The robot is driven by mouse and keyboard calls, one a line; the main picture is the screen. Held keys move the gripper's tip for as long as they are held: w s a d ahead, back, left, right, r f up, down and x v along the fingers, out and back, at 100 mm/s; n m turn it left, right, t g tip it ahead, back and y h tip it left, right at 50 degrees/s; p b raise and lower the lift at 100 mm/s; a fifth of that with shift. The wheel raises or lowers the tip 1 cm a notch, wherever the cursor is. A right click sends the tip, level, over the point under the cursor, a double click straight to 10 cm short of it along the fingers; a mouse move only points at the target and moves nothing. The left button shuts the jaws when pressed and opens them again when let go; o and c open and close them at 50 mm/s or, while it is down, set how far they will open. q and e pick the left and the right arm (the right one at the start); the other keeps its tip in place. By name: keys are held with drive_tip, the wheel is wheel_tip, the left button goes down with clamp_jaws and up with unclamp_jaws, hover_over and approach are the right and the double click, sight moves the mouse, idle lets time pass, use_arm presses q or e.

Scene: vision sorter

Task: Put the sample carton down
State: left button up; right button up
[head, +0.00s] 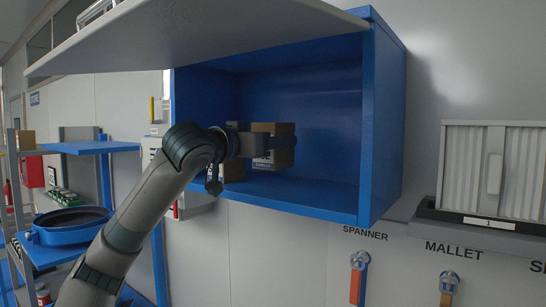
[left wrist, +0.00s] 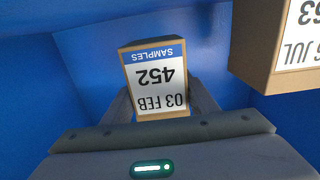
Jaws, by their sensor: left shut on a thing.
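The sample carton (head: 284,130) is a small brown box inside the open blue wall cabinet (head: 384,120). In the left wrist view, the carton (left wrist: 155,75) shows a white label with a blue SAMPLES band, 452 and 03 FEB, upside down in the picture. My left gripper (head: 268,145) reaches into the cabinet and is shut on the carton, with a finger on each side of it. I cannot tell whether the carton's base touches the cabinet floor. My right gripper is in neither view.
A second brown carton (head: 235,171) stands in the cabinet, partly behind my arm; it also shows in the left wrist view (left wrist: 252,50). The raised grey door (head: 200,32) hangs over the opening. The cabinet's right part is empty. Tools hang below.

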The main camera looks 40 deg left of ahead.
sight(273, 158)
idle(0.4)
use_arm(q)
drive_tip(key=shift+f, duration=2)
drive_tip(key=shift+f, duration=0.2)
drive_tip(key=o, duration=1.5)
drive_tip(key=shift+o, duration=0.2)
drive_tip(key=shift+r, duration=0.15)
